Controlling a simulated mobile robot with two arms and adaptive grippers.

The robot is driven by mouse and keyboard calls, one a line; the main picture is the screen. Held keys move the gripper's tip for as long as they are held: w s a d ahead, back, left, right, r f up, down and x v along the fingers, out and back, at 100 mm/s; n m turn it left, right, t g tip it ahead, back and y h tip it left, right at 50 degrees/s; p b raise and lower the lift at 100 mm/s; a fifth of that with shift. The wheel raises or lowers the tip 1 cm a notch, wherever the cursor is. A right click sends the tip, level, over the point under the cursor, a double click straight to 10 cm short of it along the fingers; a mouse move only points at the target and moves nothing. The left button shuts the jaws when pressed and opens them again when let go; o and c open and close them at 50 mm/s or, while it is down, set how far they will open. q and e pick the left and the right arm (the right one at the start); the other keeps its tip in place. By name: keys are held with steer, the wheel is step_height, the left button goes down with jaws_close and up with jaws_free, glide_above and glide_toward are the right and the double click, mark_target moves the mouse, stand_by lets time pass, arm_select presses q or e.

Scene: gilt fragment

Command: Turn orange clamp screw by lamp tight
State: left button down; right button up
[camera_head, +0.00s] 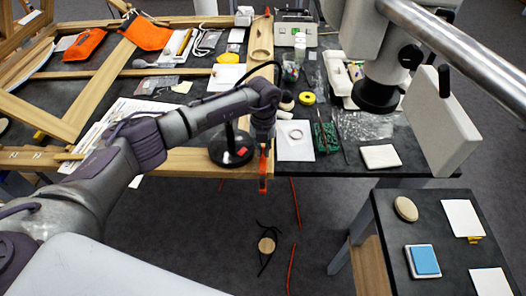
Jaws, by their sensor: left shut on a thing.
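The orange clamp (263,172) stands upright at the front edge of the dark worktable, beside the black round lamp base (231,150). My left arm reaches in from the left over the wooden frame. My left gripper (264,136) points down at the top of the clamp, just right of the lamp. It is shut on the clamp's screw, though the fingers are small and hide most of the screw. My right gripper is not in view.
A wooden frame (200,160) lies left of the lamp. A white sheet with a ring (295,151) and a green item (326,137) lie right of the clamp. A microscope on a metal boom (465,55) hangs at upper right. Red and black cords lie on the floor.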

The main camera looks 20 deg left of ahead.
arm_select(q)
steer(key=m+b, duration=1)
steer(key=b, duration=0.1)
steer(key=shift+f+m, duration=0.2)
steer(key=shift+m, duration=0.2)
steer(key=m+b, duration=0.4)
steer(key=m, duration=0.1)
steer(key=shift+m, duration=0.3)
steer(key=m+b, duration=0.2)
steer(key=m, duration=0.2)
steer(key=shift+r+b, duration=0.15)
steer(key=shift+b, duration=0.25)
steer(key=m+b, duration=0.1)
steer(key=m, duration=0.4)
steer(key=shift+m+b, duration=0.4)
steer(key=m, duration=0.3)
steer(key=shift+r+m+b, duration=0.1)
steer(key=shift+m+b, duration=0.2)
steer(key=shift+m, duration=1.7)
steer(key=c, duration=1.2)
jaws_free()
